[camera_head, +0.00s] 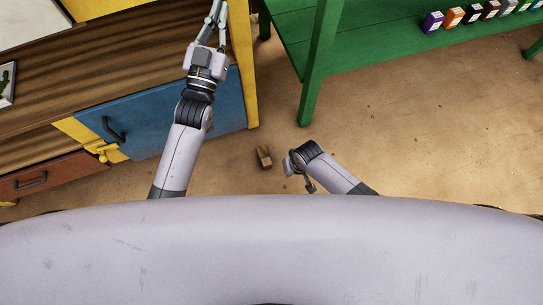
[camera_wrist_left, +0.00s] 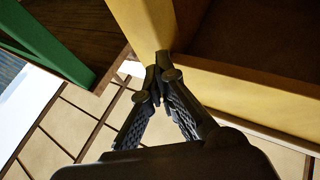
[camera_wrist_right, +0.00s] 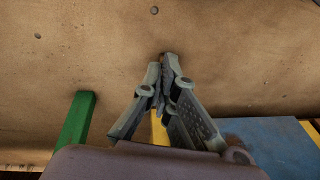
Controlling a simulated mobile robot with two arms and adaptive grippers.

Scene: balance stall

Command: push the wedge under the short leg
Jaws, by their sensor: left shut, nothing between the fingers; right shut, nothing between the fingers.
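A small brown wooden block, likely the wedge (camera_head: 264,157), lies on the sandy floor between my two arms. A yellow leg (camera_head: 246,70) stands at the right end of the wooden counter; a green leg (camera_head: 315,75) holds up the green shelf. I cannot tell which leg is short. My left gripper (camera_head: 219,14) is shut and empty over the counter's right end, beside the yellow post (camera_wrist_left: 143,22) in the left wrist view. My right gripper (camera_wrist_right: 165,65) is shut and empty above the floor; in the head view it is to the right of the block, apart from it.
A blue door (camera_head: 165,118) and a reddish-brown drawer (camera_head: 45,176) front the counter. Another small brown piece (camera_head: 264,26) is beside the yellow leg. Coloured boxes (camera_head: 432,21) stand on the green shelf (camera_head: 375,35). Open floor lies to the right.

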